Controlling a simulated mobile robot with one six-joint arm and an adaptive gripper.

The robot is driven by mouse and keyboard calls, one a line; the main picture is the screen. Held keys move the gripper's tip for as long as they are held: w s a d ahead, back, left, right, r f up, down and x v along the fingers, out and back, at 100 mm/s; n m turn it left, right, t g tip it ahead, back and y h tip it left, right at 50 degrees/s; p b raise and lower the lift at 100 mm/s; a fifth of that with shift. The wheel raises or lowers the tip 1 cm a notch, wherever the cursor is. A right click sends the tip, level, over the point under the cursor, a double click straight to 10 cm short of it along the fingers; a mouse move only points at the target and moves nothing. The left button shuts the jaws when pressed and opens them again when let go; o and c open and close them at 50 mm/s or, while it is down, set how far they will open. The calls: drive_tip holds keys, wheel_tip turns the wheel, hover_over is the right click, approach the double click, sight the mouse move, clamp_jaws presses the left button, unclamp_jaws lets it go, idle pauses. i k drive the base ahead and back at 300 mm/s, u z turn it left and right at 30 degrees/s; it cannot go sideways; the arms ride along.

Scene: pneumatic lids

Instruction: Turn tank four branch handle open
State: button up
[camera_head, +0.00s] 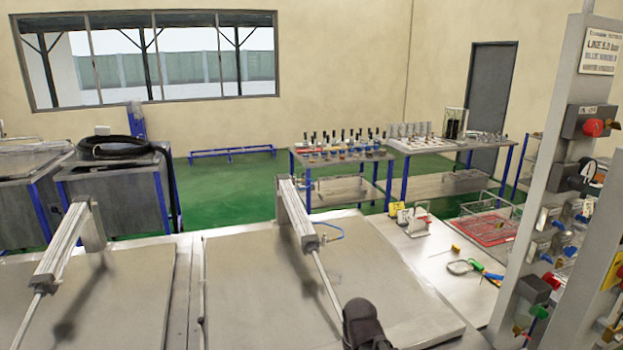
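The grey valve panel (560,130) stands upright at the right edge. It carries several small valves with blue handles, such as one blue handle (543,217) at mid height.
Two flat metal lids (250,265) fill the foreground, with pneumatic cylinders (297,212) above them. A bench strip (430,250) with a wire loop and small tools lies between lids and panel. Racks of parts (340,152) stand behind; green floor is free beyond.

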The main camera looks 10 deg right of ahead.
sight(570, 252)
drive_tip(key=z, duration=4.6)
drive_tip(key=i, duration=0.05)
drive_tip(key=u, duration=3.15)
